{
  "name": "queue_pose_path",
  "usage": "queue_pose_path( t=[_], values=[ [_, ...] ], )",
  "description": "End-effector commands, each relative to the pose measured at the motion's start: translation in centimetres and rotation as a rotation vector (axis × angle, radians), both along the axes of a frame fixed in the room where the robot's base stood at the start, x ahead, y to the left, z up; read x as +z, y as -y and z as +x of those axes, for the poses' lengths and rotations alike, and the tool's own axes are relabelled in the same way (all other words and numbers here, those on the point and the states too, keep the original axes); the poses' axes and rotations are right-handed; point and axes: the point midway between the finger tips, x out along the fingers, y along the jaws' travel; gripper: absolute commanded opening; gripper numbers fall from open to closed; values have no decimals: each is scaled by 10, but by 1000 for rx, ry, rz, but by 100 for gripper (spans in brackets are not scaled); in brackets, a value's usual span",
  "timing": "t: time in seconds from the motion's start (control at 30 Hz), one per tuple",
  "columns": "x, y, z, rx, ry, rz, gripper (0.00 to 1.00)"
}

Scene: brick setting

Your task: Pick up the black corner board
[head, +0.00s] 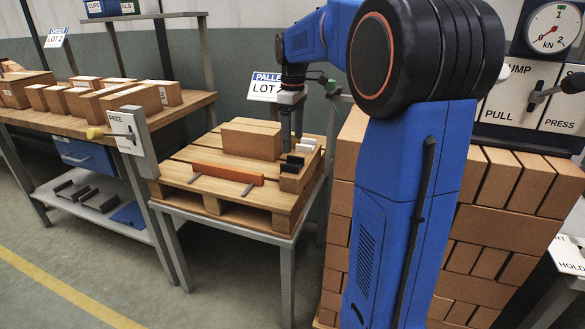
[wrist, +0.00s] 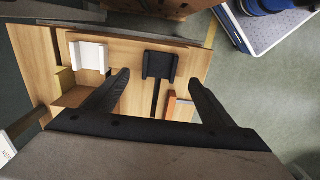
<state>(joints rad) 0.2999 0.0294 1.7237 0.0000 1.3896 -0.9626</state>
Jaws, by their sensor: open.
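The black corner board (wrist: 160,65) lies on a wooden surface in the wrist view, next to a white corner board (wrist: 91,58) on its left. In the head view, the black piece (head: 292,163) sits at the right end of the pallet, with the white one (head: 306,145) just behind it. My gripper (head: 291,147) points down over this end of the pallet. In the wrist view, my gripper's (wrist: 158,84) fingers are spread with nothing between them. The black board shows beyond the gap between the fingertips, apart from both.
An orange board (head: 228,173) lies along the pallet's (head: 222,205) front, and a large brick block (head: 251,139) stands behind it. A brick stack (head: 510,230) rises to the right. A workbench (head: 70,120) with several bricks is at left.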

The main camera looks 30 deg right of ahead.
Motion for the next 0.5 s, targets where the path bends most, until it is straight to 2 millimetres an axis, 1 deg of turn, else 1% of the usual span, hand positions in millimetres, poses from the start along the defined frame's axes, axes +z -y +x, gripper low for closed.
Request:
queue_pose_path(
  t=[0.03,0.1,0.27,0.37,0.5],
  values=[
    [-7,0,0,0,0,0,77],
    [-14,0,0,0,-1,0,77],
    [-22,0,0,0,1,0,77],
    [-30,0,0,0,-1,0,77],
    [-50,-1,1,0,-1,0,77]
  ],
)
